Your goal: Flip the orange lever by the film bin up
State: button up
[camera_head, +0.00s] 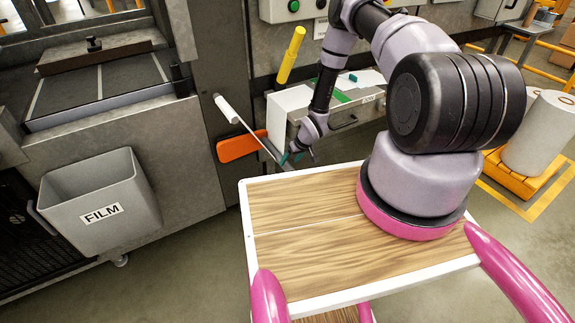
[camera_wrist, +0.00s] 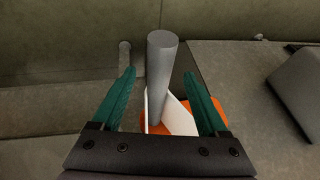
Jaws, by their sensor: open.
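The orange lever plate (camera_head: 242,145) is on the machine front to the right of the grey bin labelled FILM (camera_head: 100,204). A pale handle (camera_head: 226,108) sticks out above it, and a thin pale bar slopes down right from there towards my gripper (camera_head: 290,158). In the wrist view, a grey cylindrical handle (camera_wrist: 161,70) stands between the two green fingers of my gripper (camera_wrist: 159,73). Gaps show on both sides of it, and its depth relative to the fingertips is unclear. White and orange parts (camera_wrist: 158,128) show behind its lower end. My gripper is open and empty.
The grey machine wall (camera_head: 165,140) is close on the left. Clear floor (camera_head: 190,270) lies in front of the bin.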

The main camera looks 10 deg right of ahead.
aim_at(288, 164)
jog(key=shift+x, duration=1.75)
grip_shut()
